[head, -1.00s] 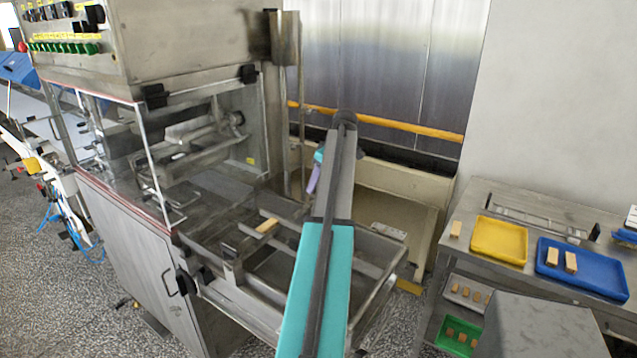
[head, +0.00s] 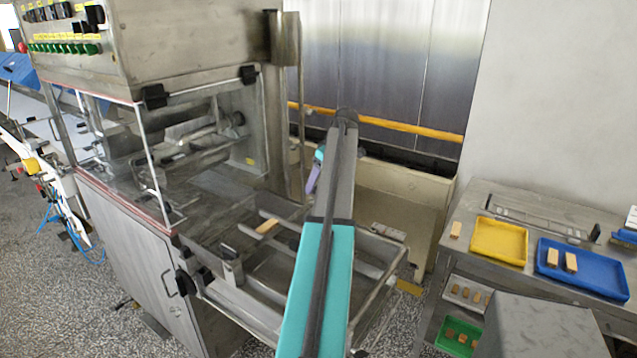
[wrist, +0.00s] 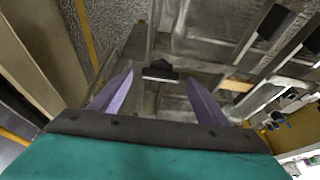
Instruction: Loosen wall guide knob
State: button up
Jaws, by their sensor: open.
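My gripper (wrist: 160,78) is open in the wrist view, with its two purple fingers spread and nothing held between them. A dark, wide-topped piece (wrist: 160,69) that looks like a knob shows ahead, between the fingertips in the picture. It appears beyond the fingers; I cannot tell the exact gap. In the head view only a purple finger (head: 312,182) shows beside my arm, above the machine's frame. My arm covers part of the frame there, and I cannot pick out the same knob for sure in that view.
A tan bar (head: 267,226) lies on the machine's open frame (head: 376,246). Black knobs (head: 184,283) sit at its near left corner. A side table at right holds a yellow tray (head: 499,258) and a blue tray (head: 580,285). An orange rail (head: 400,125) runs behind.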

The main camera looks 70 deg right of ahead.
jog(key=b+v, duration=0.2)
jog(key=v, duration=1.1)
jog(key=shift+b, duration=0.4)
